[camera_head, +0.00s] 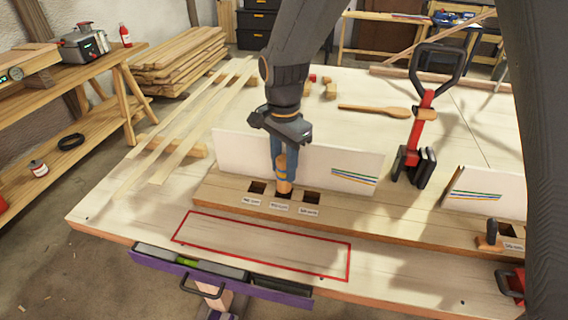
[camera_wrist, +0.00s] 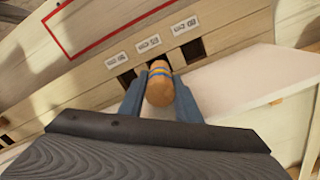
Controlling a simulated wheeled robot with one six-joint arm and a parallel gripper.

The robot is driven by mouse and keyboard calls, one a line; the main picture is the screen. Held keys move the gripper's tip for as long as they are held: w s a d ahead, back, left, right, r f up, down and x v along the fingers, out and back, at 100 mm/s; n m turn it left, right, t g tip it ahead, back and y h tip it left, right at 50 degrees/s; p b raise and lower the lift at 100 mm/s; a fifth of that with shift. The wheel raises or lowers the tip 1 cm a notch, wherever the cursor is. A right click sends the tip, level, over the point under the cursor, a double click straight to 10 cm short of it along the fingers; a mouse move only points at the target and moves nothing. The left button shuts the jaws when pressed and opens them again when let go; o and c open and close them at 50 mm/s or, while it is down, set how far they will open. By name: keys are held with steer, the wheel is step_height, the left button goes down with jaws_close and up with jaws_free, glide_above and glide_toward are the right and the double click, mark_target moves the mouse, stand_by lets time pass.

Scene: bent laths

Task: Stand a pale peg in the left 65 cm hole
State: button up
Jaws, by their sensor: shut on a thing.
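My gripper (camera_head: 281,160) is shut on a tan wooden peg (camera_head: 283,185) and points down over the left part of a long wooden board (camera_head: 390,226). The peg is upright, its lower end at the middle of three square holes; how deep it sits I cannot tell. In the wrist view the peg (camera_wrist: 161,86), with a blue band, is between my blue fingers (camera_wrist: 160,95) and covers part of the middle hole. The left hole (camera_head: 257,187) and right hole (camera_head: 311,198) look empty. Small labels (camera_head: 280,207) stand before the holes, too small to read surely.
A white panel (camera_head: 355,170) with coloured curves stands behind the holes. A red-outlined area (camera_head: 262,243) in front is clear. An open drawer (camera_head: 215,275) juts from the table front.

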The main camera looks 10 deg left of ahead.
mark_target(283, 157)
steer(key=shift+f+b, duration=0.45)
steer(key=shift+f, duration=1)
steer(key=o, duration=1.2)
steer(key=shift+c, duration=0.2)
steer(key=shift+r, duration=0.15)
step_height(283, 157, up, 7)
steer(key=p, duration=0.5)
steer(key=shift+w+a+p, duration=0.1)
steer(key=shift+p, duration=0.25)
steer(key=shift+r+p, duration=0.9)
steer(key=shift+r, duration=0.1)
steer(key=shift+s+f, duration=0.15)
steer(key=shift+s, duration=0.05)
